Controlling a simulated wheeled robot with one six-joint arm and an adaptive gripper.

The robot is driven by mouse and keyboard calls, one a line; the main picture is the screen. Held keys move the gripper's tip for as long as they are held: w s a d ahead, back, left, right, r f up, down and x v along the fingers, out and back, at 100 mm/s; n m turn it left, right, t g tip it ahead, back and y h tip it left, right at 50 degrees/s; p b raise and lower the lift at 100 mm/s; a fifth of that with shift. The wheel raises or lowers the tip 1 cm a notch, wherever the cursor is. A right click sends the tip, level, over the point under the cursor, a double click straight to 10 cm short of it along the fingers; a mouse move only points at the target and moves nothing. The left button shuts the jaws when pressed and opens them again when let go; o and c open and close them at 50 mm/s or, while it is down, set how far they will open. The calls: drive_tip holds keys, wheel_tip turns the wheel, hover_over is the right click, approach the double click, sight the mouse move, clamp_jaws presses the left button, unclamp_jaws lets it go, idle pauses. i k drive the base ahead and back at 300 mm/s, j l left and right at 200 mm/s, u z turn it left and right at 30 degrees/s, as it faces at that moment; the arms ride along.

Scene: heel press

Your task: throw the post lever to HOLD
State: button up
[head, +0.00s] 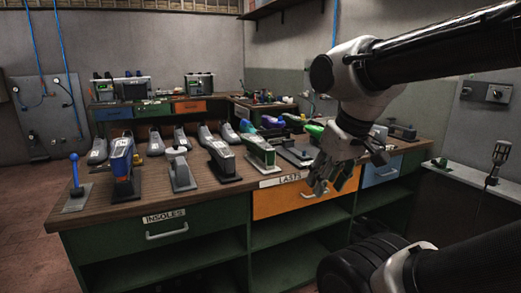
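A lever with a blue ball knob (74,158) stands nearly upright on a flat grey base plate at the left end of the wooden bench. A second upright device with a grey head (499,156) stands on a ledge at the far right; its kind is unclear. I cannot tell which is the post lever, and no HOLD marking is readable. My gripper (331,185) hangs in front of the bench's front edge near the orange drawer, fingers apart and pointing down, with nothing seen between them. It is far from the blue-knobbed lever and apart from the right-hand device.
The wooden bench (100,205) carries several shoe-last stands, including a blue one (122,165) close beside the blue-knobbed lever. Drawers labelled INSOLES (166,228) and LASTS (285,197) line its front. A grey wall panel (487,92) is at right. Floor shows at left.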

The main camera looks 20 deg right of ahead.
sight(74, 158)
drive_tip(key=i+j, duration=0.15)
drive_tip(key=j, duration=0.2)
drive_tip(key=i+j, duration=0.1)
drive_tip(key=j, duration=0.3)
drive_tip(key=i+j, duration=0.15)
drive_tip(key=j, duration=0.2)
drive_tip(key=i+j, duration=0.15)
drive_tip(key=j, duration=0.25)
drive_tip(key=i+j, duration=0.15)
drive_tip(key=j, duration=0.2)
drive_tip(key=i+j, duration=0.1)
drive_tip(key=j, duration=0.3)
drive_tip(key=i+j, duration=0.15)
drive_tip(key=j, duration=0.2)
drive_tip(key=i+j, duration=0.15)
drive_tip(key=j, duration=0.25)
drive_tip(key=i+l, duration=0.25)
drive_tip(key=l, duration=0.3)
